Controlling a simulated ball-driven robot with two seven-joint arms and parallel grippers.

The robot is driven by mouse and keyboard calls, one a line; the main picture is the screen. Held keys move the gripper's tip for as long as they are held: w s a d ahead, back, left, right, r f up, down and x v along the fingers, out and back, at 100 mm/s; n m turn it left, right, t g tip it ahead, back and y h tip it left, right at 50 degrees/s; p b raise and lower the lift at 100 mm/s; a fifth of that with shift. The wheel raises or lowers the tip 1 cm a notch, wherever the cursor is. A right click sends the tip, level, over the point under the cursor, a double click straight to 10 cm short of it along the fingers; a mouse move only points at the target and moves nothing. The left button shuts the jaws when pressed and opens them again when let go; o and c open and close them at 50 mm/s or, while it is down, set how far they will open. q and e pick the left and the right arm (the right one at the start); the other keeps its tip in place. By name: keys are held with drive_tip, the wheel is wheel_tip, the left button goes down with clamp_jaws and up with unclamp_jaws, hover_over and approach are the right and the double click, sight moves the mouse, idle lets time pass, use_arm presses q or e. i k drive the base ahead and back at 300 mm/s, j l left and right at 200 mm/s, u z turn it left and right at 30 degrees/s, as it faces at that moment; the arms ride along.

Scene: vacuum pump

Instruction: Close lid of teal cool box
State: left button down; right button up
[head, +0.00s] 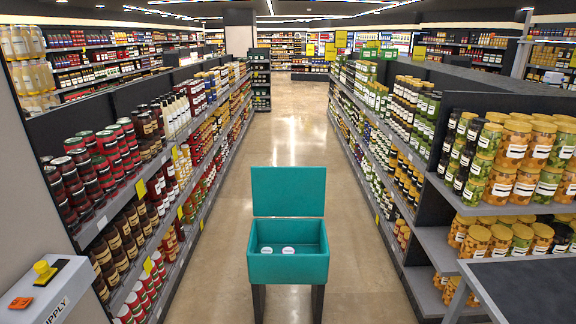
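A teal cool box (288,268) stands on dark legs in the middle of the aisle, in the lower centre of the head view. Its teal lid (288,191) stands open and upright at the back edge of the box. Two small round items with white tops (288,250) lie inside on the box floor. Neither of my grippers shows in the head view.
Long shelves of jars and bottles line the aisle on the left (110,240) and right (480,208). A grey unit with a yellow button (44,268) is at the lower left. A dark-topped table (525,290) is at the lower right. The floor behind the box is clear.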

sight(277, 191)
drive_tip(key=i+j+z, duration=0.45)
drive_tip(key=i+j, duration=0.5)
drive_tip(key=i+j+z, duration=0.35)
drive_tip(key=j, duration=0.35)
drive_tip(key=i+j+z, duration=0.35)
drive_tip(key=j, duration=0.5)
drive_tip(key=i+j+z, duration=0.2)
drive_tip(key=j, duration=0.25)
drive_tip(key=i+j+z, duration=0.15)
drive_tip(key=j, duration=0.3)
drive_tip(key=i+j+z, duration=0.2)
drive_tip(key=j, duration=0.25)
drive_tip(key=k, duration=0.1)
